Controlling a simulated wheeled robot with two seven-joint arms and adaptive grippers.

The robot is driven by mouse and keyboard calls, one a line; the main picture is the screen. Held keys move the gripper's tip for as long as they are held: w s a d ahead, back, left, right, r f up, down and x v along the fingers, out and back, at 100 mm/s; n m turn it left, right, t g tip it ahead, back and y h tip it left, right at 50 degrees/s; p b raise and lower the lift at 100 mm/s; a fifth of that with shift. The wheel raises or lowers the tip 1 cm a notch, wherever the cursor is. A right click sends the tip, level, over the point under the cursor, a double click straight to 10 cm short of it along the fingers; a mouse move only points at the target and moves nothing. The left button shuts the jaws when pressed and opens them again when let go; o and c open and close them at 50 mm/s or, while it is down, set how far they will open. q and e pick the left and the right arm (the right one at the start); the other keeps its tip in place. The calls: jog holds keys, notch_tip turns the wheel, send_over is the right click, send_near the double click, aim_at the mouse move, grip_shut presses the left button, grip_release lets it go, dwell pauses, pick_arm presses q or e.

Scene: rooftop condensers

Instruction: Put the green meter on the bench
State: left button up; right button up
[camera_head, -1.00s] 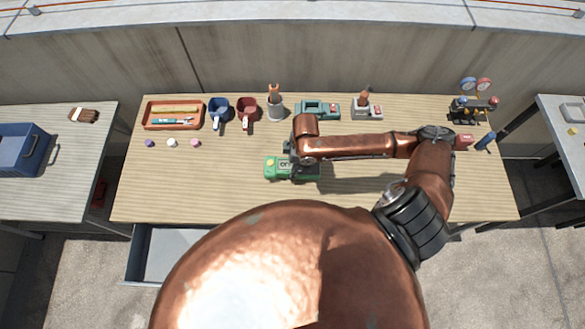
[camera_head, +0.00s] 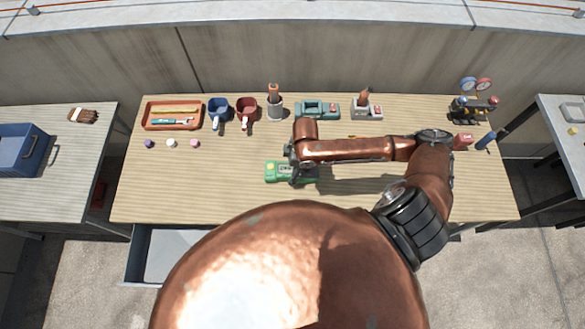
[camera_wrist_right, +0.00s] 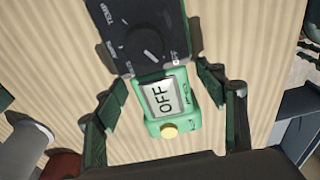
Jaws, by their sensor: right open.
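The green meter (camera_head: 279,171) lies on the wooden bench (camera_head: 225,195), near its middle. In the right wrist view, the meter (camera_wrist_right: 172,125) shows a grey screen reading OFF, a yellow button and a dark dial face. My right gripper (camera_head: 294,172) is over the meter and partly covers it in the head view. In the right wrist view, the right gripper (camera_wrist_right: 164,82) is open, with one finger on each side of the meter and gaps between. My left gripper is not in view.
Along the bench's back stand a tray (camera_head: 148,125), a blue mug (camera_head: 218,107), a red mug (camera_head: 247,106), a cup (camera_head: 275,107), a teal device (camera_head: 318,107) and a gauge set (camera_head: 473,105). The bench's front left is clear. A drawer (camera_head: 170,255) stands open below.

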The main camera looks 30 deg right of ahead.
notch_tip(320, 180, up, 11)
jog(key=d+p, duration=0.1)
jog(key=shift+s+d+r, duration=0.2)
jog(key=shift+s, duration=0.25)
